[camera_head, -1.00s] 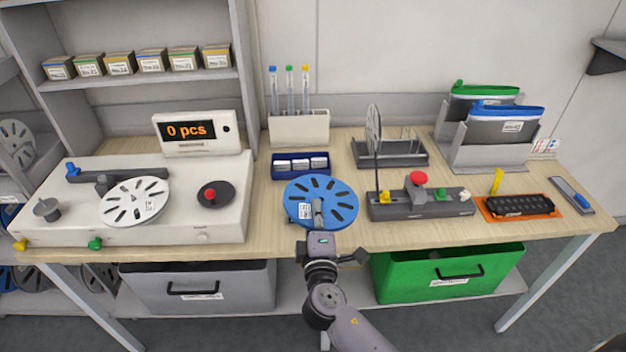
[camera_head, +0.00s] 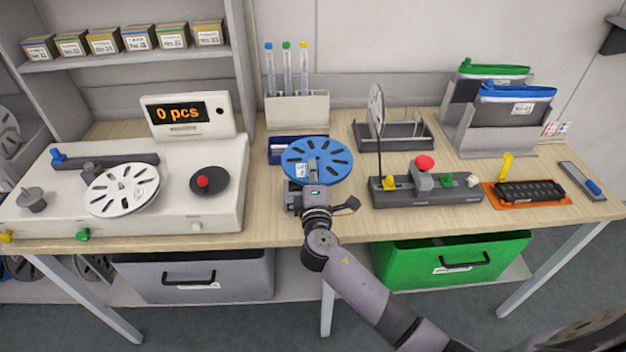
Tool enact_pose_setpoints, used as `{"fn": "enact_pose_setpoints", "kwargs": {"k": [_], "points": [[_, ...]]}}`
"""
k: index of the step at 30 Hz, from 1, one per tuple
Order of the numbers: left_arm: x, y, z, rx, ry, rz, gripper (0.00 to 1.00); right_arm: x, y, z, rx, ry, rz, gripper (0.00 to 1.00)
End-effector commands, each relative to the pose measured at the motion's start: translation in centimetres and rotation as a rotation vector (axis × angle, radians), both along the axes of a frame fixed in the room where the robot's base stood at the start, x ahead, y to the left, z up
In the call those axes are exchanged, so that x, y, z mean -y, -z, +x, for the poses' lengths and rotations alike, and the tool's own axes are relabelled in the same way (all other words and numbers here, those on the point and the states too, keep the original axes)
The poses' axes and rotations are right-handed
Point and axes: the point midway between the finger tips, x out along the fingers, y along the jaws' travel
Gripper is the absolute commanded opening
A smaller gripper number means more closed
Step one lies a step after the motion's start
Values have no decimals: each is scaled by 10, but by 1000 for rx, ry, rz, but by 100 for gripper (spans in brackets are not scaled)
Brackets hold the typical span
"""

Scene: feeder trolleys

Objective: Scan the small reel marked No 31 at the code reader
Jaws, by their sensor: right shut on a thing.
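A blue reel (camera_head: 330,172) with dark slots is in my right gripper (camera_head: 313,172), which is shut on it near its middle and front edge. The reel appears held above the table, in front of the pen holder. A small label shows on it, but I cannot read its number. A white reel (camera_head: 122,189) lies on the white counting machine (camera_head: 215,160) at the left, whose display (camera_head: 180,112) reads "0 pcs". I cannot tell for certain which device is the code reader. My left gripper is not in view.
A blue tray (camera_head: 276,152) is partly hidden behind the held reel. To the right stand a grey splicing-like device (camera_head: 395,197) with a red knob, a rack (camera_head: 420,143) with an upright reel, and an orange mat (camera_head: 489,197). Grey (camera_head: 225,285) and green (camera_head: 410,275) bins sit below.

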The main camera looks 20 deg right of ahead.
Motion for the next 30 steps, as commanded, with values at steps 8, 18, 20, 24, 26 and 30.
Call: {"fn": "enact_pose_setpoints", "kwargs": {"k": [8, 18, 20, 24, 26, 30], "points": [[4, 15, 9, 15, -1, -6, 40, 9, 12, 30, 2, 0, -1, 0], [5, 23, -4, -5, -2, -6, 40, 14, 16, 47, 1, 0, 1, 0], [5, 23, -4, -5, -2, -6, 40, 14, 16, 47, 1, 0, 1, 0], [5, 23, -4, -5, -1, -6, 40, 14, 16, 47, 1, 0, 1, 0], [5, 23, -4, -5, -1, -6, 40, 14, 16, 47, 1, 0, 1, 0], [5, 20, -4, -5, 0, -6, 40, 13, 13, 45, 1, -1, 1, 0]]}}
